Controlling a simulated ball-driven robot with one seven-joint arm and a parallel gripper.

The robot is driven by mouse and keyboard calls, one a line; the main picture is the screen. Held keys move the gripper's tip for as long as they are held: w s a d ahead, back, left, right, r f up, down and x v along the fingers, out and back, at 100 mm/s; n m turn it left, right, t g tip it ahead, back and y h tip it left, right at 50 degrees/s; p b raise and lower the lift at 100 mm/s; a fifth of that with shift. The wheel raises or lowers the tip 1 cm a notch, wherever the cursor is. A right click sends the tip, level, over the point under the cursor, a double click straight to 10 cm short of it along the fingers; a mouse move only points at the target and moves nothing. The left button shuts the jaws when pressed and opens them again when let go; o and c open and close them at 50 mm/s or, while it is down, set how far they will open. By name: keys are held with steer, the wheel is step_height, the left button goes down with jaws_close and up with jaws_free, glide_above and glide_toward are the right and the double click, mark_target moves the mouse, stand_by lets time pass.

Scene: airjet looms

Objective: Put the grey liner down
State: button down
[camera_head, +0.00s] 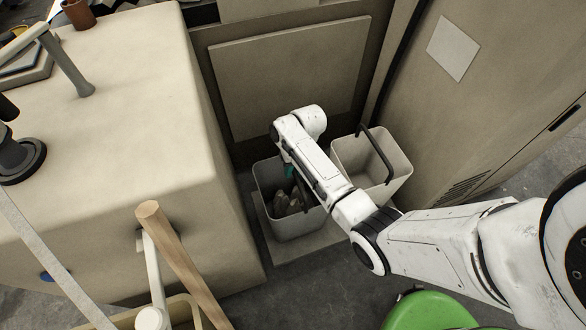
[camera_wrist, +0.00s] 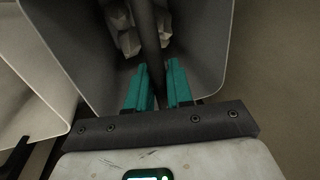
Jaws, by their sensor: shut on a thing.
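The grey liner (camera_head: 297,224) is an open, square-topped bin left of a paler bin in the head view. Several pale crumpled pieces (camera_head: 290,203) lie inside it. My gripper (camera_head: 289,171) is over its opening, mostly hidden by my arm. In the wrist view, the teal fingers of my gripper (camera_wrist: 159,88) are shut on the liner's dark handle bar, with the liner's wall (camera_wrist: 84,58) around them. The liner looks upright, over a pale low base (camera_head: 290,250). I cannot tell whether its bottom touches that base.
The paler bin (camera_head: 394,181) with a black handle stands close on the right. A beige machine body (camera_head: 130,100) is close on the left, and a panel (camera_head: 290,75) is behind. A cabinet (camera_head: 470,110) stands at right. A green round object (camera_head: 430,312) is in front.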

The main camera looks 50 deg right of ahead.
steer(key=shift+f, duration=0.1)
steer(key=c, duration=1)
jaws_free()
step_height(320, 180, up, 12)
steer(key=s+d+p, duration=0.1)
steer(key=d+p, duration=0.1)
steer(key=p, duration=0.1)
steer(key=s+a+f+n, duration=0.2)
steer(key=s+a+n, duration=0.1)
steer(key=s+a, duration=0.75)
steer(key=s+a+r+n+h, duration=0.2)
steer(key=s+a+r+n, duration=0.1)
steer(key=s, duration=0.6)
steer(key=shift+s+a+r, duration=0.2)
steer(key=shift+a+r, duration=0.3)
steer(key=shift+a, duration=0.55)
